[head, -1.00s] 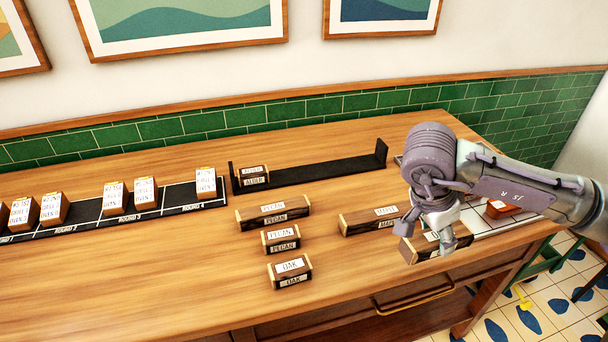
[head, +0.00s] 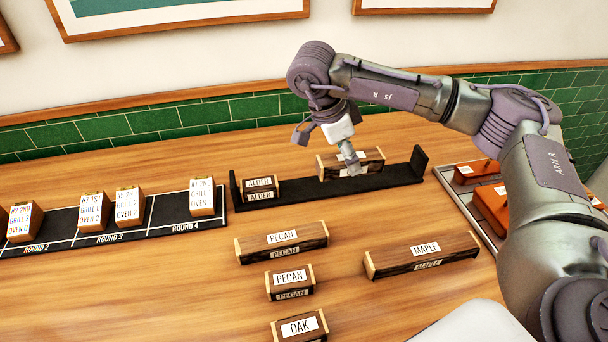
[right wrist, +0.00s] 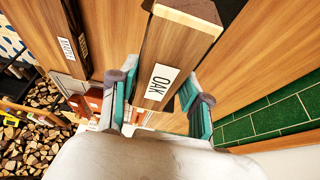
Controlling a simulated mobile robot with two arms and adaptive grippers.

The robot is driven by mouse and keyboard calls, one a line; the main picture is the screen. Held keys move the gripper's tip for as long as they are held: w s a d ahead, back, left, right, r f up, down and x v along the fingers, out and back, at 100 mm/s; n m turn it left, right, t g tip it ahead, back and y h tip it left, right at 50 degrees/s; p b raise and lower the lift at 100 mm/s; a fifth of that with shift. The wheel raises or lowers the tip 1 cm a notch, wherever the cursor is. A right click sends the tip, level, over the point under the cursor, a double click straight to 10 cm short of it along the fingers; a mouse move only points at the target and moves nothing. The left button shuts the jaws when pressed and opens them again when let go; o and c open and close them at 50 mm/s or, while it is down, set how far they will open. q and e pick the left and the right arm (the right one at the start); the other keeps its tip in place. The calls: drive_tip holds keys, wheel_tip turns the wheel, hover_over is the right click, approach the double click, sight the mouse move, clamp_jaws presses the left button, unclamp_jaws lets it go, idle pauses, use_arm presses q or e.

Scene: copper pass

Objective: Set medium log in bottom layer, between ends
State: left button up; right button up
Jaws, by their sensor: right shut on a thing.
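My right gripper (head: 345,148) is shut on a dark wooden log with pale ends (head: 325,166). In the right wrist view, the held log (right wrist: 181,38) carries an OAK label and lies between both fingers. In the head view it is over the middle to right part of the black rack (head: 305,190), between the rack's two upright ends. I cannot tell whether it touches the rack. A short ALDER log (head: 262,189) sits in the rack against the left end. My left gripper is not in view.
PECAN logs (head: 282,240) (head: 290,282), a short OAK log (head: 300,326) and a long MAPLE log (head: 421,258) lie on the table in front. A black board (head: 120,238) with labelled blocks is left. A tray with orange-brown pieces (head: 492,205) is right.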

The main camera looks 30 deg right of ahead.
drive_tip(key=w+a+f, duration=0.1)
drive_tip(key=w, duration=0.1)
drive_tip(key=w+a+f, duration=0.2)
drive_tip(key=w, duration=0.1)
drive_tip(key=w+a+f, duration=0.1)
drive_tip(key=w+f, duration=0.1)
drive_tip(key=shift+w+a+f, duration=0.1)
drive_tip(key=shift+w+a, duration=0.1)
drive_tip(key=shift+a, duration=0.1)
drive_tip(key=shift+w+a+f, duration=0.15)
drive_tip(key=shift+w, duration=0.05)
wheel_tip(320, 180, down, 4)
drive_tip(key=shift+r, duration=0.15)
drive_tip(key=shift+f, duration=0.2)
drive_tip(key=o, duration=1.3)
drive_tip(key=shift+f, duration=0.1)
drive_tip(key=shift+c, duration=0.2)
